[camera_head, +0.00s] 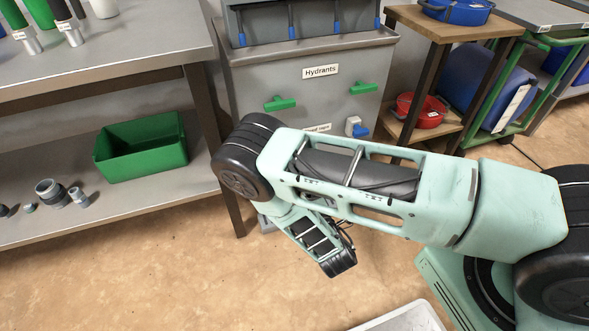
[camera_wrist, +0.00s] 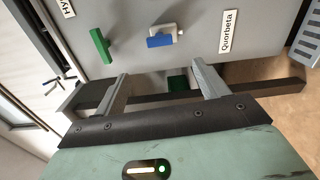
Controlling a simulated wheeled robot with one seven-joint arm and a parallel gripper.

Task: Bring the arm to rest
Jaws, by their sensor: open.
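My arm (camera_head: 370,185) reaches across the head view from the right, folds at a black joint and runs down to a lower black joint. My gripper does not show clearly there. In the wrist view my gripper (camera_wrist: 163,82) has its two grey fingers spread wide, with nothing held between them. The grey hydrant cabinet (camera_wrist: 205,30) is beyond the fingertips, with a green handle (camera_wrist: 102,46) and a blue-handled white valve (camera_wrist: 160,40). I see no contact with them.
The hydrant cabinet (camera_head: 240,82) stands behind my arm. A steel bench (camera_head: 120,60) at left has a green bin (camera_head: 142,148) and fittings on its lower shelf. A wooden stand (camera_head: 455,27) holds a red pot (camera_head: 422,110). A pale tray edge (camera_head: 405,320) lies below; floor at lower left is clear.

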